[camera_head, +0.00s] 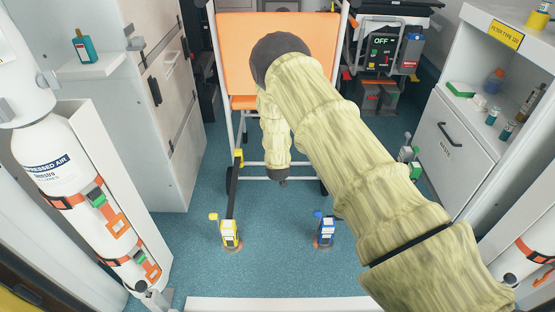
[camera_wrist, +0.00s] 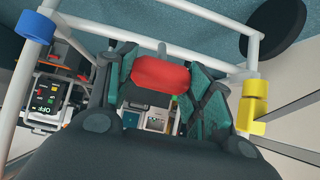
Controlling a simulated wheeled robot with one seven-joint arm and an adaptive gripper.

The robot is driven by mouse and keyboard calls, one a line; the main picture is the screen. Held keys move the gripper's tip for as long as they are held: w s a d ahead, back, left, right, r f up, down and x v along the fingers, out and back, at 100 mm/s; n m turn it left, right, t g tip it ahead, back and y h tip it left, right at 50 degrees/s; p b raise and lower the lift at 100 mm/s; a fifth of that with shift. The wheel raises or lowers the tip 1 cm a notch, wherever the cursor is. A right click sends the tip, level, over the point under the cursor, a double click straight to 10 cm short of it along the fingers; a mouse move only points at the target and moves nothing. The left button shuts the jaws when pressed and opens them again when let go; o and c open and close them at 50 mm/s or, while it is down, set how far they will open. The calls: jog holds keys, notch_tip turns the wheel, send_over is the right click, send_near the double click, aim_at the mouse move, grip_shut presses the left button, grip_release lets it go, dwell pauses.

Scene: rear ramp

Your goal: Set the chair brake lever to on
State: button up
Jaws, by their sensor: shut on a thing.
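The orange chair (camera_head: 232,50) stands upright on the floor, with a pale tubular frame. In the wrist view, a red lever grip (camera_wrist: 160,72) on a short grey stem lies by the frame's cross tube (camera_wrist: 120,33). I take this to be the brake lever; no on or off mark shows on it. My gripper (camera_wrist: 163,82) is around the red grip, its teal-padded fingers on either side. In the head view, my sleeved arm hides the chair's middle, and neither the lever nor my fingertips can be made out.
A yellow floor anchor (camera_head: 229,232) has a dark strap running up to the chair frame. A blue anchor (camera_head: 325,230) stands to its right. White cylinders (camera_head: 65,180) are at left, a cabinet (camera_head: 450,150) at right. Teal floor (camera_head: 190,255) is clear in front.

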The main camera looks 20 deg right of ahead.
jog(key=shift+s+a+f+p, duration=0.2)
jog(key=shift+s+f+p, duration=0.2)
jog(key=shift+s+f, duration=0.3)
jog(key=shift+f, duration=0.1)
jog(key=o, duration=1.4)
jog(key=shift+f, duration=0.1)
jog(key=shift+o, duration=0.2)
jog(key=shift+w+r, duration=0.1)
jog(key=shift+r, duration=0.1)
jog(key=shift+r, duration=0.15)
